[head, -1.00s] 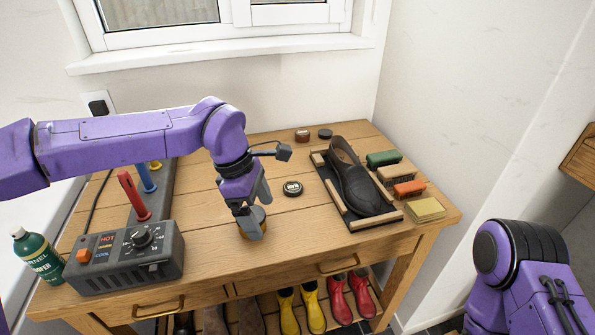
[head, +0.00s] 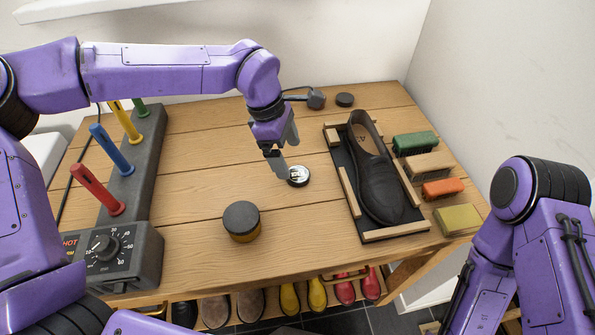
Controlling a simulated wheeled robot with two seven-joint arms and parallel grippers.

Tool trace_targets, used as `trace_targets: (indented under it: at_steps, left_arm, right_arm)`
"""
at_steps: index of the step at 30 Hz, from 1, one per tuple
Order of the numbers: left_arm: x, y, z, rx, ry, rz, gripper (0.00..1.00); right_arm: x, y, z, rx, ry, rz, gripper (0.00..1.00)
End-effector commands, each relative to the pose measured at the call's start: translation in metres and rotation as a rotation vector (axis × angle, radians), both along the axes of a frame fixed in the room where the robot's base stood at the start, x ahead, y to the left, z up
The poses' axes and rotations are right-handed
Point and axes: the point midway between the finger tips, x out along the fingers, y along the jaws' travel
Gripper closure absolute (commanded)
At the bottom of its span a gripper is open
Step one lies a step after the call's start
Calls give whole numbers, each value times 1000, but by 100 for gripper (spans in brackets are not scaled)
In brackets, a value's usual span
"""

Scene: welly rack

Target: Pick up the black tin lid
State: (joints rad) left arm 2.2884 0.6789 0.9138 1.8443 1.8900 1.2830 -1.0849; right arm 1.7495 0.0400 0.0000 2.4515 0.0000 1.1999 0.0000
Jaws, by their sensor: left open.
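A round black lid or tin (head: 299,182) with a pale label on top lies on the bench, left of the dark shoe. I cannot tell whether it is a loose lid or a closed tin. My left gripper (head: 287,163) points down just over its left and back side, open, and partly covers it. I cannot tell whether the fingers touch it. A larger jar with a dark top (head: 241,217) and a yellowish body stands nearer the front. A plain black disc (head: 345,99) lies at the back. My right gripper is out of view; only its arm shows at the right.
The shoe (head: 368,170) lies on a dark wood-edged tray (head: 395,235). Several brushes, including a green one (head: 415,143), and a yellow block (head: 457,219) stand right of it. A grey dial unit (head: 118,262) with coloured handles fills the left. Bench between is mostly clear.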

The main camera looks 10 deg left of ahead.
Motion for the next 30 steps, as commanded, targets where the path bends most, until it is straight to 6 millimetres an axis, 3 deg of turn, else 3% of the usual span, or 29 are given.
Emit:
trace_targets:
  at_steps: [9, 17, 20, 23, 30]
  left_arm:
    - [-2, -15, -49, 2, 6, 3, 10]
    - [-1, -16, -55, 0, 4, 6, 10]
    - [-1, -16, -55, 0, 4, 6, 36]
    - [-1, -16, -54, 0, 4, 6, 68]
    - [-1, -16, -54, 0, 4, 6, 69]
  right_arm:
    - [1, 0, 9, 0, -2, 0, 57]
    - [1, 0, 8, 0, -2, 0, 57]
    - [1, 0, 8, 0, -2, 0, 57]
    - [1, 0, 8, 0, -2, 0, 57]
    - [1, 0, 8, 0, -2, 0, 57]
